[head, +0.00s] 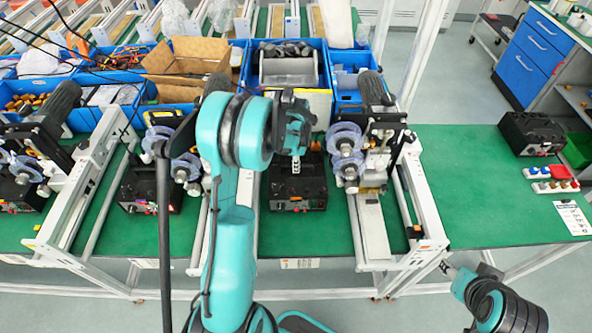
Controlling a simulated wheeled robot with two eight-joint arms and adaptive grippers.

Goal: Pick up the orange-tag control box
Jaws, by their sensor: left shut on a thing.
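A black control box (298,190) sits at the middle of the green bench, with small lights or marks along its front edge. An orange tag on it is too small to make out. My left gripper (296,160) reaches over it from above and is shut on its top part; the fingers partly hide the grip. Other black control boxes stand at the left (150,192) and at the far right (533,134). My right gripper (452,270) is low at the right, off the bench's front edge; its jaws are too small to read.
White-framed coder machines with clear discs (345,150) stand on both sides of the middle box. Blue bins (290,62) and an open cardboard box (187,62) line the back. Switch blocks (550,180) lie at the right.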

